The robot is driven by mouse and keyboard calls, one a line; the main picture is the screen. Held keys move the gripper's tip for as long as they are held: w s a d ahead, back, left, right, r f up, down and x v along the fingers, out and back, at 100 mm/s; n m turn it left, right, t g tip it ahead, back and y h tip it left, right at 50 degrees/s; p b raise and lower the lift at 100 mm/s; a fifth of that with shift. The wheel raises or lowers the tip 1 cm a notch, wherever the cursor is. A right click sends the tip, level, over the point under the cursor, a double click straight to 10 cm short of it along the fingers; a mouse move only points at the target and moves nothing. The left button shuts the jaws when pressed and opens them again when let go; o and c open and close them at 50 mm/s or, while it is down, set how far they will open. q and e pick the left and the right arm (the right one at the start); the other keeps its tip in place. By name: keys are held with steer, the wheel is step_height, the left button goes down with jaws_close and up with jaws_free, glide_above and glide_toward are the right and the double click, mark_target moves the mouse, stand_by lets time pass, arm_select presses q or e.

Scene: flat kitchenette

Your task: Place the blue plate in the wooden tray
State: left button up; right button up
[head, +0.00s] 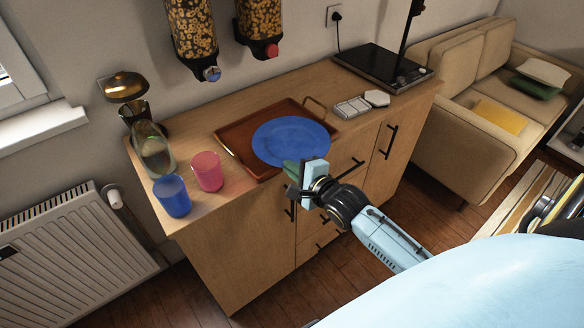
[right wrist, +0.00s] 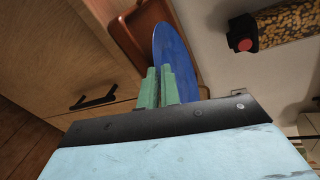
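The blue plate (head: 291,141) is held by its near edge in my right gripper (head: 297,170). In the right wrist view, the green fingers of the gripper (right wrist: 163,86) are close together on the rim of the plate (right wrist: 174,55). The brown wooden tray (head: 232,152) lies on the cabinet top, and the plate overlaps its middle and right part in the head view. A strip of tray (right wrist: 128,38) shows beside the plate in the right wrist view, with the plate seemingly above the tray floor. Whether they touch is unclear. My left gripper is not in view.
A pink cup (head: 207,171) and a blue cup (head: 172,196) stand left of the tray. A glass jar (head: 153,156) is behind them. Cereal dispensers (head: 259,25) hang above the back edge.

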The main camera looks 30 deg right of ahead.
steer(key=o, duration=0.4)
steer(key=p+v, duration=0.1)
steer(key=v, duration=1.1)
steer(key=shift+r+p, duration=0.25)
steer(key=shift+p, duration=0.05)
